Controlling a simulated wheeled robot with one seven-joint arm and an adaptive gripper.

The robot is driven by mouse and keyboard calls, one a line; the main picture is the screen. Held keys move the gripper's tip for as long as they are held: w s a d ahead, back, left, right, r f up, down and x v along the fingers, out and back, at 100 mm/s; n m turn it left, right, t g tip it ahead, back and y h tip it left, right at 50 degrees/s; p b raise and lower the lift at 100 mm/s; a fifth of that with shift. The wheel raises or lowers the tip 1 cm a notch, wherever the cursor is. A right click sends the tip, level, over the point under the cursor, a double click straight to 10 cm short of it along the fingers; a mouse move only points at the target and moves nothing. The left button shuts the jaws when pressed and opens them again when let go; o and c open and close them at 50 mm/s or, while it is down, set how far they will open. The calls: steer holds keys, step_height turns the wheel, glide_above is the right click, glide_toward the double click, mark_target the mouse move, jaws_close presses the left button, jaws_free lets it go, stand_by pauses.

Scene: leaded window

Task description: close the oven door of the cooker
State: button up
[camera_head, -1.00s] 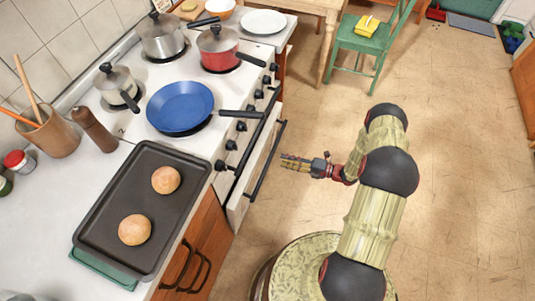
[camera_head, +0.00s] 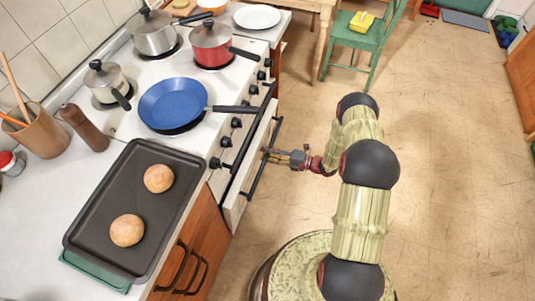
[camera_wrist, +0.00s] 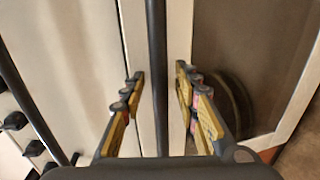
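The white cooker's oven door (camera_head: 236,203) stands slightly ajar, its top edge out from the cooker front. Its long dark handle bar (camera_head: 264,160) runs along the door's top. My gripper (camera_head: 265,155) reaches in from the right at the middle of the handle. In the wrist view, my gripper (camera_wrist: 160,74) is open, with one finger on each side of the handle bar (camera_wrist: 156,50). Gaps show between the bar and both fingers. The door's dark window (camera_wrist: 245,60) lies to the right in that view.
Knobs (camera_head: 226,142) and a dark front rail (camera_head: 258,120) line the cooker front. A blue pan (camera_head: 172,103) and several pots stand on top. A baking tray (camera_head: 110,210) with two buns lies on the counter. Floor (camera_head: 440,140) to the right is clear.

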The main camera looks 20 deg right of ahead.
steer(key=shift+c, duration=1.3)
jaws_close()
